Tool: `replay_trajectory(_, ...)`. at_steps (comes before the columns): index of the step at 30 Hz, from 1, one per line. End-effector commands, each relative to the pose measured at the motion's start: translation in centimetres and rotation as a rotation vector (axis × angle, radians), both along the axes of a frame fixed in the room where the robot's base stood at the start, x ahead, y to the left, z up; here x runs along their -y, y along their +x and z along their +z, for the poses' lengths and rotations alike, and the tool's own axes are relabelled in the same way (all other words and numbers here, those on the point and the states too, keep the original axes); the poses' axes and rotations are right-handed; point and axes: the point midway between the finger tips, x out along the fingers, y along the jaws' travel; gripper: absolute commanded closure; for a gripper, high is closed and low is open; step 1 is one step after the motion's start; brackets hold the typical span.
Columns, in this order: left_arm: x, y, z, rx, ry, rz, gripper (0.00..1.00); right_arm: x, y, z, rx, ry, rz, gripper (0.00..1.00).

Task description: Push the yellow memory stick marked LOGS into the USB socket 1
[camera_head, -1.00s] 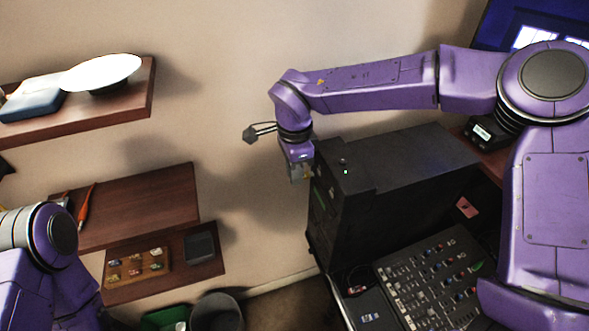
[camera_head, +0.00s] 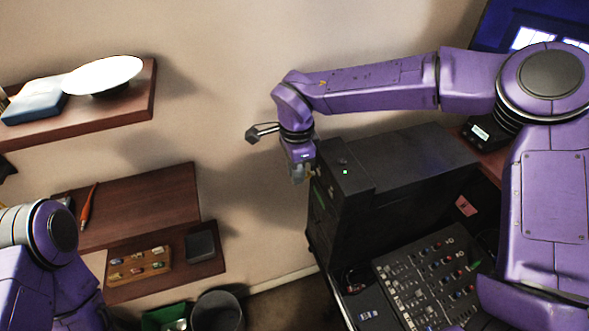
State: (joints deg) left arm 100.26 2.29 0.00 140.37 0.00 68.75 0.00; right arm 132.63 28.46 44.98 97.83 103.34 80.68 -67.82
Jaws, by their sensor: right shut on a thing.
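My right gripper (camera_head: 299,174) points down beside the upper left front edge of the black computer tower (camera_head: 420,160). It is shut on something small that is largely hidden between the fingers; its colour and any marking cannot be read. The USB socket 1 cannot be made out; the front face of the tower is seen at a steep angle. Several small sticks lie in a wooden holder (camera_head: 140,266) on the lower left shelf; their labels are too small to read. My left arm shows at the lower left, but its gripper is outside the picture.
A dark box (camera_head: 201,245) and an orange pen-like tool (camera_head: 87,206) lie on the left shelves. Bins (camera_head: 217,312) stand on the floor. The wall space left of the right gripper is clear.

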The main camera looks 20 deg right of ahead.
Motion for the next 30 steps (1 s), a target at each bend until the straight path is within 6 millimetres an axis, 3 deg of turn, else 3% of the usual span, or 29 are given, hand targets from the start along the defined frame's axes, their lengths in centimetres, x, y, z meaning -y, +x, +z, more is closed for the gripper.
replay_trajectory(22, 0.0, 0.0, 0.5, 0.000, 0.000, 0.000, 0.57, 1.9, 0.1, 0.0, 0.000, 0.000, 0.000, 1.00)
replay_trajectory(23, 0.0, 0.0, 0.5, 0.000, 0.000, 0.000, 0.57, 1.9, 0.1, 0.0, 0.000, 0.000, 0.000, 0.79)
replay_trajectory(25, 0.0, 0.0, 0.5, 0.000, 0.000, 0.000, 0.57, 1.9, 0.1, 0.0, 0.000, -0.001, 0.000, 0.57)
replay_trajectory(26, 0.0, 0.0, 0.5, 0.000, 0.000, 0.000, 0.57, 1.9, 0.1, 0.0, 0.000, -0.001, 0.000, 0.53)
replay_trajectory(30, 0.0, 0.0, 0.5, 0.000, 0.000, 0.000, 0.57, 1.9, 0.1, 0.0, 0.000, -0.001, 0.000, 0.53)
